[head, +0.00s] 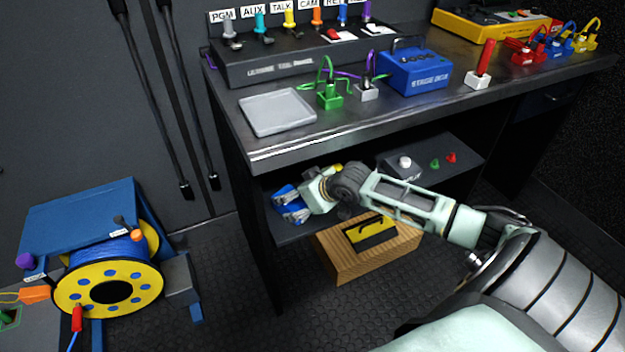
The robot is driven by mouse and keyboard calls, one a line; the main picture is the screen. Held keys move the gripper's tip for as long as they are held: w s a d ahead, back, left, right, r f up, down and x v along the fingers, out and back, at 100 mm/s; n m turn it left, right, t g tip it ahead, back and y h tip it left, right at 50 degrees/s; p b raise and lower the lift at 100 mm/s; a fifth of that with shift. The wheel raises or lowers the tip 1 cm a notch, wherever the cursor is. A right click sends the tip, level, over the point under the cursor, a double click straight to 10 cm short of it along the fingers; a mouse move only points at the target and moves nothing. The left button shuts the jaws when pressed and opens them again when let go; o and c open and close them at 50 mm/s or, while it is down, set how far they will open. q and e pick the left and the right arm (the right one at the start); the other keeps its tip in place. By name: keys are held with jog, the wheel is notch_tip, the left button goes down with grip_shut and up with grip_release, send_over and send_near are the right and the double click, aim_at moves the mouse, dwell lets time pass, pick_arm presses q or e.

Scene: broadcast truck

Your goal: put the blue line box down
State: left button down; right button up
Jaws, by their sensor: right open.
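A blue box (415,72) with a handle and white lettering stands upright on the desk top, right of the small grey and green connector blocks. I cannot read its lettering well enough to confirm that it is the line box. My right gripper (290,207) is open at the left end of the lower shelf, below the desk top and well away from that box. Blue and dark parts show at its fingers. I cannot tell whether all of this blue belongs to the gripper. My left gripper is out of view.
The desk top (262,152) overhangs my right arm. A grey tray (277,112) lies empty on it. The lower shelf (292,236) holds a grey switch box (399,166). A wooden crate (365,267) stands below. A cable reel (107,290) stands left.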

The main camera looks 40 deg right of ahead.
jog(key=p+v, duration=0.1)
jog(key=v, duration=0.2)
jog(key=shift+s+r, duration=0.1)
jog(key=shift+r, duration=0.05)
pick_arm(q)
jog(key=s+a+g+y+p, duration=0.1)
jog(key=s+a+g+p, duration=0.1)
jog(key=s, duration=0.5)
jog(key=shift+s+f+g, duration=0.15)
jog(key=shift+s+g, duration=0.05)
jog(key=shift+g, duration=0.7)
pick_arm(e)
jog(key=s+a+g, duration=0.1)
jog(key=s+a, duration=0.5)
jog(key=s, duration=0.3)
jog(key=s+a+g, duration=0.2)
jog(key=s+a, duration=0.4)
jog(key=s, duration=0.4)
jog(key=s+a+g+h, duration=0.1)
jog(key=s+a+g, duration=0.1)
jog(key=s+a, duration=0.3)
jog(key=s, duration=0.4)
jog(key=shift+s+a+f, duration=0.2)
jog(key=shift+a+f, duration=0.2)
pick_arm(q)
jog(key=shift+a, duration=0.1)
